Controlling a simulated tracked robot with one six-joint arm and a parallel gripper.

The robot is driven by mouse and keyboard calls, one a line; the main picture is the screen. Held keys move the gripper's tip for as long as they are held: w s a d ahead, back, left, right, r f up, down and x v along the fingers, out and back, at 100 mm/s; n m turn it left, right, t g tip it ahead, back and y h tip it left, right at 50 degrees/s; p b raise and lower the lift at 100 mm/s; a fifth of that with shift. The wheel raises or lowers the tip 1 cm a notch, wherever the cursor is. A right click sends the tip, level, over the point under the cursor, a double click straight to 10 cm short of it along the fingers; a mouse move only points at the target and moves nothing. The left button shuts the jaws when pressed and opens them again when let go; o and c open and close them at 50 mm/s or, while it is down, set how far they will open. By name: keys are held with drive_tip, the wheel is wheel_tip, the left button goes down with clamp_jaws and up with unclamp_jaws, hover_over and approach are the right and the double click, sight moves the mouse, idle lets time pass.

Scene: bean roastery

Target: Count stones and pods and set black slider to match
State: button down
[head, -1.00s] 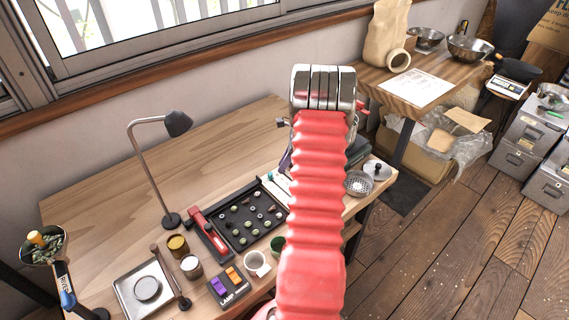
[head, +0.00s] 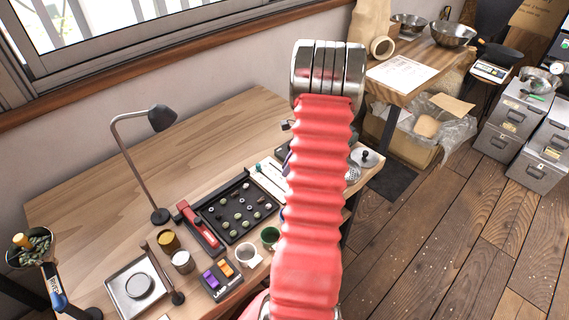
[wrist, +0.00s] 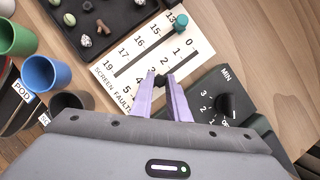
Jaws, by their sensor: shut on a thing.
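The white slider board (wrist: 112,72) lies in the wrist view, with a SCREEN scale and a FAULTS scale from 0 to 5. My gripper (wrist: 163,86) has its pale purple fingers shut on the black slider (wrist: 161,79), beside the FAULTS numbers around 2 to 3; the exact mark is unclear. A teal knob (wrist: 181,22) sits near 13. The black sample tray (head: 212,212) holds several small round pieces. In the wrist view, a speckled pale piece (wrist: 85,40) and a brown twisted piece (wrist: 103,27) show in it. My arm hides the gripper in the head view.
A dark dial box (wrist: 205,82) stands close right of my fingers. Green (wrist: 15,38) and blue (wrist: 45,74) cups stand at left. The bench's back is clear.

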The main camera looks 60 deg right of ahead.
drive_tip(key=c, duration=1.7)
unclamp_jaws()
drive_tip(key=v, duration=1.3)
drive_tip(key=shift+s+r, duration=0.1)
drive_tip(key=shift+r, duration=0.25)
drive_tip(key=shift+d, duration=0.1)
